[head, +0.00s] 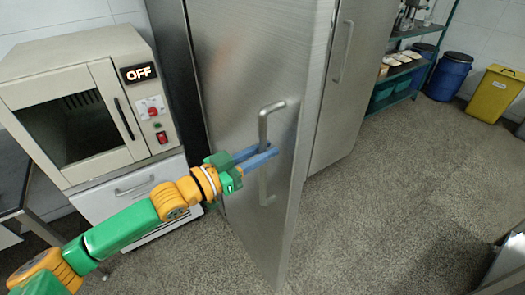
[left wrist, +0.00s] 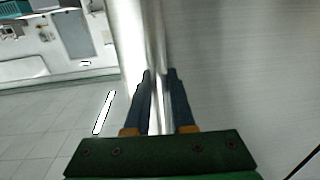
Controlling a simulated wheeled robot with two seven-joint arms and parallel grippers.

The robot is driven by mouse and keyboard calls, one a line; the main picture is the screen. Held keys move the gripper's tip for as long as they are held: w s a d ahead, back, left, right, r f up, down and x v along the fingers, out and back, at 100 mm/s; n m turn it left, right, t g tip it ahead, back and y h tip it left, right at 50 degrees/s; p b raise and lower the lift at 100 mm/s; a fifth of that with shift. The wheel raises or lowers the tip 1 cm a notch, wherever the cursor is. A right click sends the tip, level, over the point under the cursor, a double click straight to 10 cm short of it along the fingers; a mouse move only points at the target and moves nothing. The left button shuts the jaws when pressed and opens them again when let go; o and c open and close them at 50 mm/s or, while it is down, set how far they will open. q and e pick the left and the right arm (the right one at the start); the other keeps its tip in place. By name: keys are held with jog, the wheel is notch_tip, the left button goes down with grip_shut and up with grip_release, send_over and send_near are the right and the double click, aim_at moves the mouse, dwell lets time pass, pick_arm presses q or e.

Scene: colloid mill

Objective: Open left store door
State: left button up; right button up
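The left store door (head: 235,75) is a tall brushed-steel panel in the middle of the head view. It stands ajar, its free edge swung out in front of the right store door (head: 345,85). Its vertical bar handle (head: 264,188) is near that edge. My left gripper (head: 268,152) reaches in from the left with its blue fingers at the handle. In the left wrist view, the fingers (left wrist: 160,85) lie one on each side of the bar and appear closed on it. My right gripper is not in view.
A white oven-like machine (head: 75,105) with an OFF display stands left of the store. A green shelf rack (head: 405,80), blue barrels (head: 450,75) and a yellow bin (head: 493,93) stand at the back right. The speckled floor (head: 400,200) right of the door is clear.

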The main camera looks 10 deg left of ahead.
pick_arm(q)
jog(key=shift+o, duration=0.7)
jog(key=b+v, duration=0.2)
jog(key=v, duration=0.5)
jog(key=shift+b, duration=0.35)
jog(key=shift+a, duration=0.1)
